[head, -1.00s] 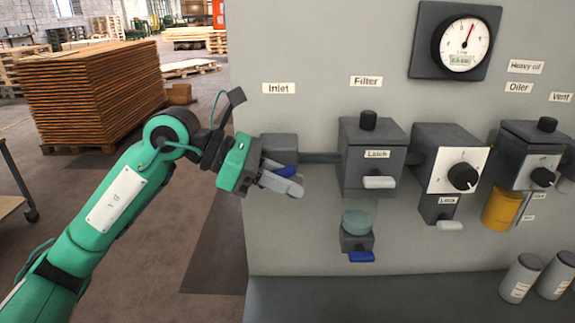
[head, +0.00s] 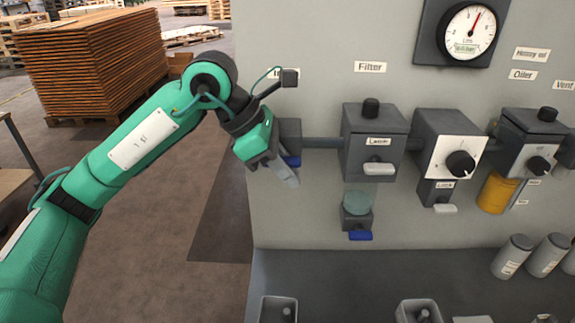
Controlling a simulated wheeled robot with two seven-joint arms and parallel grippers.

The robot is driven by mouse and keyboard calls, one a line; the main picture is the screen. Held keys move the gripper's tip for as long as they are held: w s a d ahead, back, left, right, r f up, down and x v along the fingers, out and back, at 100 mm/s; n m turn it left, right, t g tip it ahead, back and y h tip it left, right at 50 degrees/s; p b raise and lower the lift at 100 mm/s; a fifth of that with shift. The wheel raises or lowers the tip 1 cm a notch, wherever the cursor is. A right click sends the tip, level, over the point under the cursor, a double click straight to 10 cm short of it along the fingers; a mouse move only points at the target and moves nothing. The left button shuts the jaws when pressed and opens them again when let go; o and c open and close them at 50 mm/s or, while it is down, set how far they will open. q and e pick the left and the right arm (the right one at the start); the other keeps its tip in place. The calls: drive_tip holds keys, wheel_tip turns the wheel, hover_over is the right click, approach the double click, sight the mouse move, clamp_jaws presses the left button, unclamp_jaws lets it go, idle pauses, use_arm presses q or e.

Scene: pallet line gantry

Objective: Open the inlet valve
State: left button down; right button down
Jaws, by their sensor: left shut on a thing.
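The inlet valve is a dark grey block (head: 291,132) at the left end of the pipe on the grey panel, below the partly covered Inlet label (head: 275,74). Its blue handle (head: 292,161) shows only in part, behind my fingers. My left gripper (head: 285,174) is shut on this handle, with its fingers pointing down and to the right. The gripper body hides the left part of the valve, so the handle's exact angle is hard to tell. My right gripper is not in view.
Right of the inlet valve are the filter block (head: 374,150), a drain with a blue handle (head: 360,235), a regulator dial (head: 460,163) and an oiler with a yellow bowl (head: 497,193). A gauge (head: 469,32) hangs above. Grey bins and canisters (head: 513,257) stand on the ledge below.

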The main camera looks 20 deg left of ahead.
use_arm(q)
drive_tip(key=c, duration=1.3)
unclamp_jaws()
drive_tip(key=b+v, duration=0.2)
drive_tip(key=v, duration=1.1)
drive_tip(key=shift+a+r, duration=0.15)
drive_tip(key=shift+r, duration=0.2)
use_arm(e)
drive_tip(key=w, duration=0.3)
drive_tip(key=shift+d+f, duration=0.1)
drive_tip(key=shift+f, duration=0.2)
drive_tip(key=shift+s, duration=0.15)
